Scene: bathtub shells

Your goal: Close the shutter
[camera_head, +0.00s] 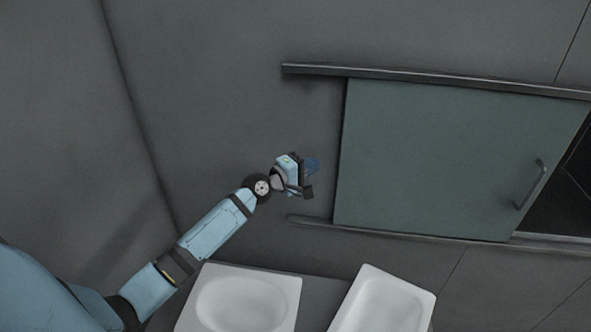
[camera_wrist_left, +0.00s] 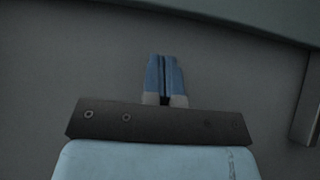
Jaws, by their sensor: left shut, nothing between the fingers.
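The shutter (camera_head: 430,155) is a flat grey-green sliding panel between an upper and a lower rail on the wall. A dark bar handle (camera_head: 530,185) stands near its right edge. A dark opening (camera_head: 565,195) shows to the right of the panel. My left gripper (camera_head: 313,166) is in front of the bare wall, left of the panel's left edge and apart from it. In the left wrist view its two blue fingers (camera_wrist_left: 165,78) are together with nothing between them. My right gripper is in neither view.
The upper rail (camera_head: 310,70) and lower rail (camera_head: 310,221) extend left past the panel. Two white basins, a left one (camera_head: 290,290) and a right one (camera_head: 367,280), stand below. The wall left of the panel is bare.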

